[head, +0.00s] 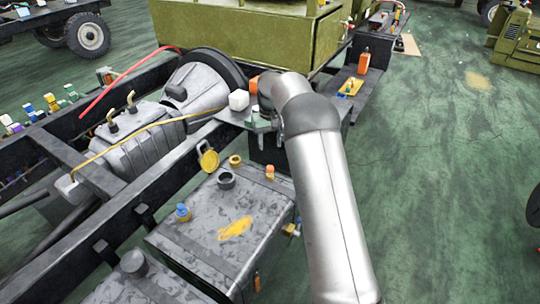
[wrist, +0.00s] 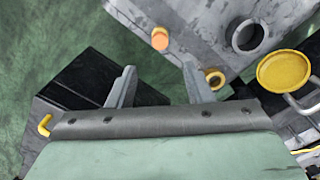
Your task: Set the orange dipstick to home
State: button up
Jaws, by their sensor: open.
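The orange dipstick's round top (head: 270,172) shows at the back right edge of the grey tank (head: 190,225). In the wrist view the orange top (wrist: 160,38) is ahead of the gap between my fingers, near the tank's edge. Its lower part is hidden, so I cannot tell how deep it sits. My gripper (wrist: 158,76) is open, with nothing between its fingers and apart from the orange top. In the head view my arm covers much of the gripper. A brass ring (head: 235,161) sits near the dipstick; it also shows beside my right finger in the wrist view (wrist: 213,78).
The tank's dark filler neck (head: 226,180) stands beside an open yellow cap (head: 208,158). A blue-topped fitting (head: 183,212) is at the tank's left. A white cube (head: 238,100) and an orange bottle (head: 364,61) stand behind.

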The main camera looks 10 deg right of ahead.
notch_tip(320, 180, up, 6)
jog(key=shift+r, duration=0.1)
dwell(0.4)
jog(key=s+a+r+p, duration=0.1)
jog(key=s+r+p, duration=0.35)
jog(key=s, duration=1.05)
jog(key=s+r+p, duration=0.2)
jog(key=s+r, duration=0.6)
jog(key=s, duration=0.7)
jog(key=s+f+p, duration=0.2)
jog(key=s+f, duration=0.1)
jog(key=s, duration=1.1)
jog(key=shift+r, duration=0.1)
